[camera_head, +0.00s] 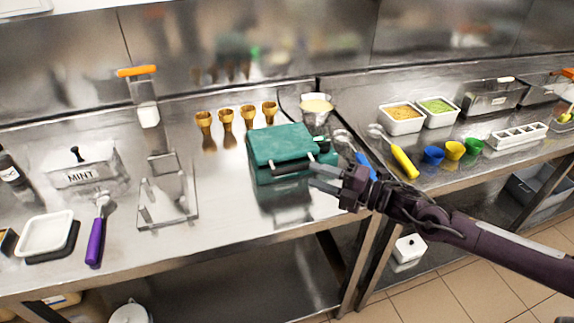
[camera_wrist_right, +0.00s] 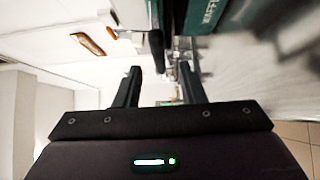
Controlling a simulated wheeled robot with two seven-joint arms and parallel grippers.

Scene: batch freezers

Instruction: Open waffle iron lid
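The teal waffle iron (camera_head: 283,145) stands on the steel counter with its lid down. A black handle bar (camera_head: 292,167) runs along its front. My right gripper (camera_head: 324,178) is at the front right corner of the iron, close to the handle's right end. In the right wrist view, the gripper's two fingers (camera_wrist_right: 160,70) are apart. A dark bar (camera_wrist_right: 157,48), seemingly the handle, shows just beyond the gap, and the lettered teal iron (camera_wrist_right: 205,14) is at the top. Contact cannot be told. My left gripper is not in view.
Several golden cones (camera_head: 226,121) stand behind the iron, and a batter container (camera_head: 316,108) is at its back right. A blue-handled scoop (camera_head: 362,160) and a yellow-handled scoop (camera_head: 403,162) lie to the right. The counter left of the iron is clear up to a metal stand (camera_head: 167,192).

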